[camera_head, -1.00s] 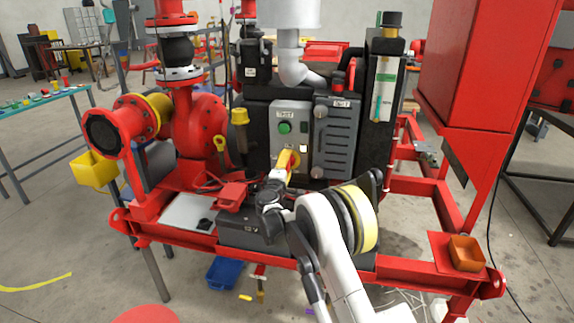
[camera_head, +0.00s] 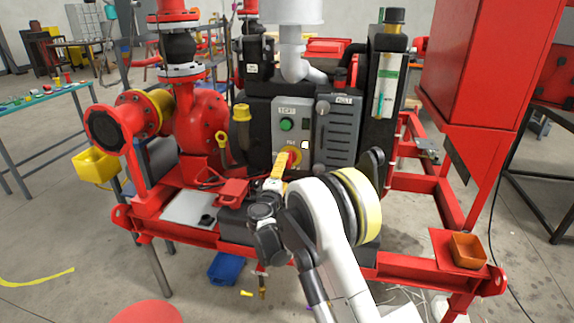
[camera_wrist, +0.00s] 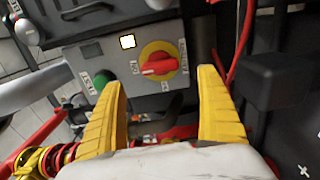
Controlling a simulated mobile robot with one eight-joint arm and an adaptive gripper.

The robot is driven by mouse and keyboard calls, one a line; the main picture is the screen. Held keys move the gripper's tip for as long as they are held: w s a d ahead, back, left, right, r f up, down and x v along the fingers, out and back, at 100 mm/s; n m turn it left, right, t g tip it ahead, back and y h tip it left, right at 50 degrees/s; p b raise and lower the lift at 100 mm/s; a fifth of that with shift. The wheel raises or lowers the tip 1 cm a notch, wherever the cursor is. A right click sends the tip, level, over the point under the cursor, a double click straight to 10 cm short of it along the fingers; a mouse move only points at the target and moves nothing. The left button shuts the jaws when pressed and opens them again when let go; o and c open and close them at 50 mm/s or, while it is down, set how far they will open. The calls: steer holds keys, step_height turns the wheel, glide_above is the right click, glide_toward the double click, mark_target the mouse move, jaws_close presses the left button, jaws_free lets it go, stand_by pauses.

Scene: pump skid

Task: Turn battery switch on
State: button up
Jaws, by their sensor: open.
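The battery switch is a red rotary knob on a round yellow plate, on a grey control panel. In the wrist view the switch (camera_wrist: 158,66) is at the upper middle, its red handle lying roughly across the picture. In the head view the switch (camera_head: 292,157) sits low on the panel, just above and right of my fingertips. My gripper (camera_head: 279,172) is open and empty. In the wrist view its yellow fingers (camera_wrist: 162,80) stand apart on either side below the switch, with the knob between their lines and not visibly touched.
A green button (camera_head: 287,125) is on the same panel (camera_head: 305,115), above the switch. A red pump (camera_head: 200,130) with a flanged pipe stands left. A dark box with louvres (camera_head: 338,135) is right of the panel. A red frame rail (camera_head: 400,268) runs along the front.

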steer(key=v, duration=0.4)
steer(key=s+d+r+m+g, duration=0.3)
steer(key=s+d+r+m, duration=0.15)
steer(key=d+r, duration=0.4)
steer(key=s+d+r+m+g, duration=0.2)
steer(key=s+d, duration=0.2)
steer(key=s, duration=0.3)
steer(key=s+d+r+m+g, duration=0.15)
steer(key=s+d, duration=0.25)
steer(key=s, duration=0.4)
steer(key=s+a+f+m+g+y, duration=0.1)
steer(key=s+f+m+g+y, duration=0.1)
steer(key=s, duration=1.1)
steer(key=s+a+f+m+g+y, duration=0.1)
steer(key=s+f+m+y, duration=0.2)
steer(key=s, duration=1.1)
steer(key=shift+f+m+g+y, duration=0.3)
steer(key=shift+f+m+g, duration=0.1)
steer(key=shift+m, duration=0.2)
